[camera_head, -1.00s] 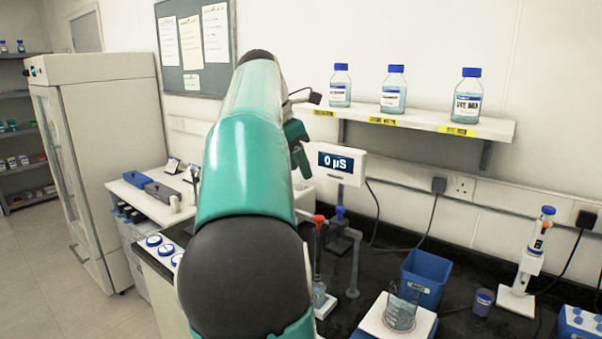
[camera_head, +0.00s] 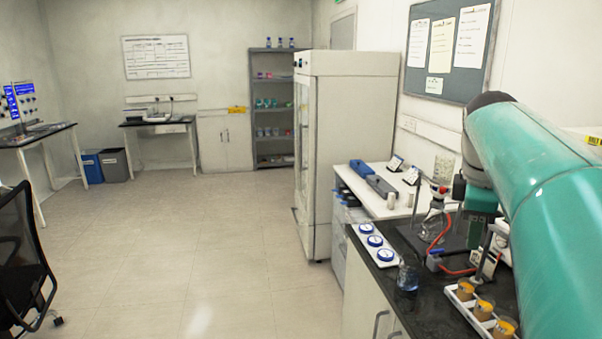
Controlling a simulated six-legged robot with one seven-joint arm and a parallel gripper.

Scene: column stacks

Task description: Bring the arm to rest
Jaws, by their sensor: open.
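My teal arm reaches in from the lower right, up to a black joint, and its far end hangs down over the bench. My gripper (camera_head: 481,232) is small and partly lost among the lab gear behind it. It is open, and I see nothing held in it. Its fingertips are hard to make out, and I cannot tell how far they are above the dark bench top (camera_head: 432,312).
Near my gripper are a red tube (camera_head: 440,241), a beaker of blue liquid (camera_head: 408,274), blue-lidded jars (camera_head: 375,241) and a white rack (camera_head: 458,305) with orange-topped cups. A tall cabinet (camera_head: 346,150) stands behind. An office chair (camera_head: 20,255) is at left; the floor (camera_head: 205,250) between is clear.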

